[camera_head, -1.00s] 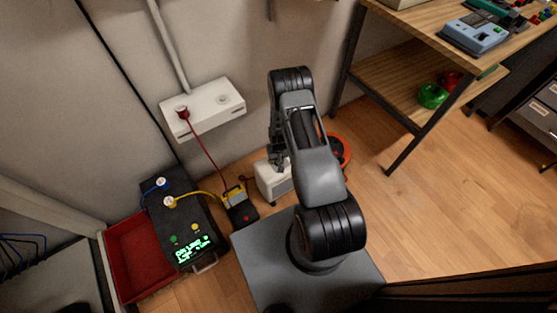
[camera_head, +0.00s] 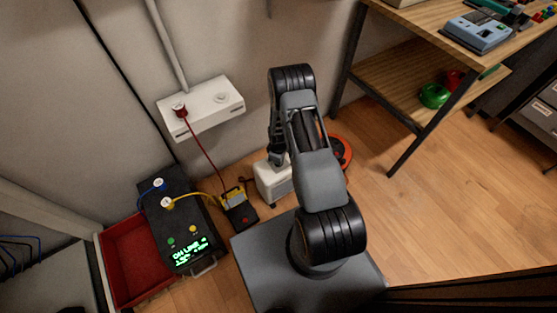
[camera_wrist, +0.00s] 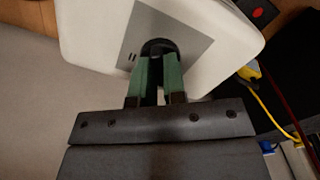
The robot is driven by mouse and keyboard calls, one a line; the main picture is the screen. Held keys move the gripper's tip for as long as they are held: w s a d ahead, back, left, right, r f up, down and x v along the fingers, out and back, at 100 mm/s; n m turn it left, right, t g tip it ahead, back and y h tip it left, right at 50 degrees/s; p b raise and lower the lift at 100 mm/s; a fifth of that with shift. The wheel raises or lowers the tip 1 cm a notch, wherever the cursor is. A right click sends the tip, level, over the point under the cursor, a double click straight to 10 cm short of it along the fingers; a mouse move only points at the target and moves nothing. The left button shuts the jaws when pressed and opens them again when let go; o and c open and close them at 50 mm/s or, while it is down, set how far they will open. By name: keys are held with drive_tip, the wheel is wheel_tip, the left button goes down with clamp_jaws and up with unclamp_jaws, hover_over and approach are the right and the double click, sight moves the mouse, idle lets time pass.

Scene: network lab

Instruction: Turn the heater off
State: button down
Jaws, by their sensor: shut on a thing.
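The heater (camera_head: 273,184) is a small white box on the floor, partly hidden by my arm in the head view. In the wrist view its white casing (camera_wrist: 84,38) fills the top, with a grey panel (camera_wrist: 190,38) and a dark round knob (camera_wrist: 158,46). My gripper (camera_wrist: 158,68) has its green fingers shut on the knob. In the head view my gripper (camera_head: 278,160) is at the heater's top, mostly hidden by the arm. The knob's pointer or setting cannot be read.
A black and yellow device (camera_head: 238,208) stands left of the heater. A black unit with a lit green display (camera_head: 178,230) and a red tray (camera_head: 128,262) are farther left. A red reel (camera_head: 341,152) is behind my arm. A wooden bench (camera_head: 408,82) stands right.

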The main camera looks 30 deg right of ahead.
drive_tip(key=shift+n, duration=1.8)
drive_tip(key=c, duration=1.2)
unclamp_jaws()
wheel_tip(320, 180, up, 14)
drive_tip(key=p, duration=0.4)
drive_tip(key=shift+f, duration=0.1)
